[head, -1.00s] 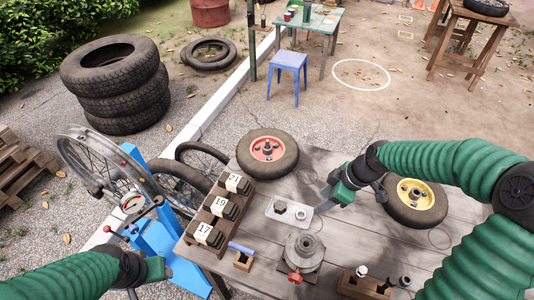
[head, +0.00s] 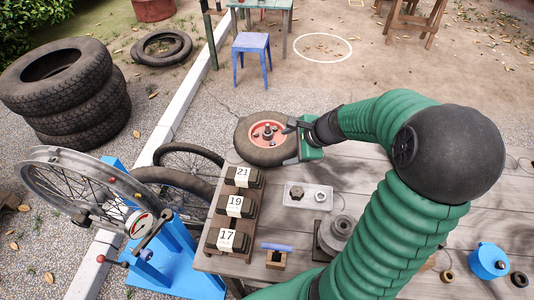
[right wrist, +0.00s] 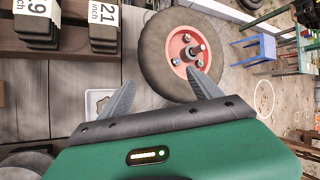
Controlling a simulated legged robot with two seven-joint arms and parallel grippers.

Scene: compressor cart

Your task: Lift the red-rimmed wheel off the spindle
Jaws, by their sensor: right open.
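The red-rimmed wheel (head: 248,149) lies flat at the far left corner of the wooden table. A grey post, the spindle (head: 267,130), stands up through its red hub, with several nuts around it. The wheel also shows in the right wrist view (right wrist: 151,62), with the spindle (right wrist: 195,51) in its middle. My right gripper (head: 292,127) is open and empty at the wheel's right side. In the right wrist view its spread fingers (right wrist: 160,84) overlap the tyre and the rim's edge; I cannot tell whether they touch. My left gripper is out of view.
A rack with blocks 21, 19 and 17 (head: 223,207) stands at the table's left edge. A pale tray (head: 307,196) with a nut and a ring lies near the wheel. A round metal stand (head: 341,228) and a blue pot (head: 488,262) are nearer. My right arm covers much of the table.

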